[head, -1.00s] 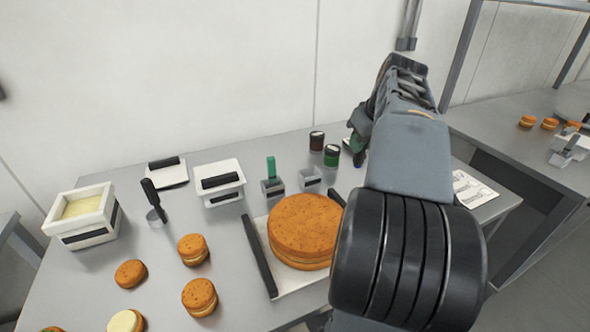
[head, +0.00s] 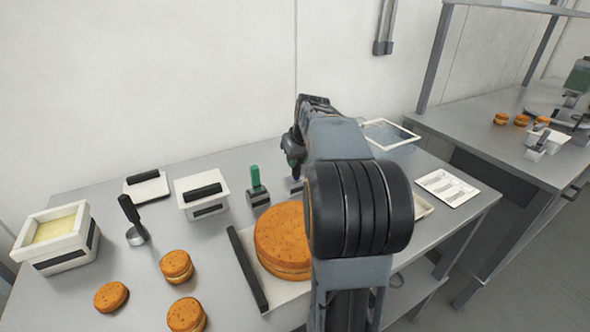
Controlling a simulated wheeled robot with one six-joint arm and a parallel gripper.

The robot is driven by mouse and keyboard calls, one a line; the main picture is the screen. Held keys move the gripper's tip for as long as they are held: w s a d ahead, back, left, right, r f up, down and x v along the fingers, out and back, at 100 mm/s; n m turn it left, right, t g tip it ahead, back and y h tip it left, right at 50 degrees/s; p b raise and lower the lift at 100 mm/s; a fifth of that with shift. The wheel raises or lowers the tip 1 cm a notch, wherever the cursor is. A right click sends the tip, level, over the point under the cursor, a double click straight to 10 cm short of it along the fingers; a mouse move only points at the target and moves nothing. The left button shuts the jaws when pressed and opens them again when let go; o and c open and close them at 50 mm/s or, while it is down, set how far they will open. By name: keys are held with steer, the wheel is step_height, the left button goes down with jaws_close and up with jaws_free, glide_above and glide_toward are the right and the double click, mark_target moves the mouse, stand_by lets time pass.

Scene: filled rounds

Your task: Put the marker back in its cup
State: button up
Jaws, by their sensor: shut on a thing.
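My gripper (head: 294,152) is at the back of the table, pointing down and shut on the marker (head: 296,174). Only a small dark blue part of the marker shows below the fingers. A small grey cup (head: 296,187) stands right under it, partly hidden by my arm. I cannot tell whether the marker's tip is inside this cup or just above it. To the left, a green marker (head: 256,179) stands upright in another small grey cup (head: 258,200).
A layered cake (head: 281,240) on a white tray (head: 262,288) sits in front of the cups. Left are a lidded white tub (head: 202,193), a scoop (head: 131,217), a cream-filled box (head: 54,238) and small cakes (head: 177,266).

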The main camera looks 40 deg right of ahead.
steer(key=shift+w+a+f, duration=0.15)
steer(key=shift+w+f, duration=0.2)
steer(key=shift+f, duration=1.7)
steer(key=shift+f+b, duration=0.1)
steer(key=shift+b, duration=0.25)
steer(key=o, duration=0.9)
steer(key=shift+o, duration=0.2)
steer(key=shift+r, duration=0.3)
steer(key=p+v, duration=0.1)
steer(key=v, duration=1)
steer(key=shift+r, duration=0.35)
steer(key=shift+s, duration=0.1)
